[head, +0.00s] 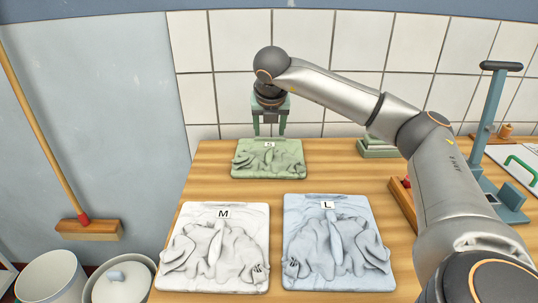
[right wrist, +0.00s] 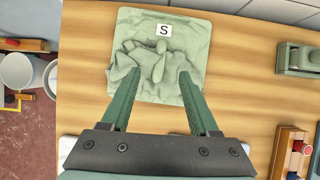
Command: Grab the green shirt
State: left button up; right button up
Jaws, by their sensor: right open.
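The green shirt (head: 268,160) is folded and crumpled on a green square at the back of the wooden table, with a white "S" label; it also shows in the right wrist view (right wrist: 158,50). My right gripper (head: 270,134) is above its back part in the head view, with green fingers pointing down. In the right wrist view the fingers (right wrist: 158,80) are spread apart with nothing between them, and the shirt lies beyond and below the tips. I cannot tell the exact gap between tips and cloth. My left gripper is not in view.
A white "M" shirt (head: 215,248) and a blue "L" shirt (head: 335,246) lie at the table's front. A green stacked item (head: 376,147) and a blue-grey upright device (head: 490,130) stand to the right. A broom (head: 88,229) and buckets (head: 50,277) are left of the table.

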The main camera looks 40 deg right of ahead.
aim_at(269, 149)
jog(key=x, duration=0.9)
jog(key=shift+d+f, duration=0.15)
jog(key=shift+f, duration=0.2)
grip_shut()
dwell(0.4)
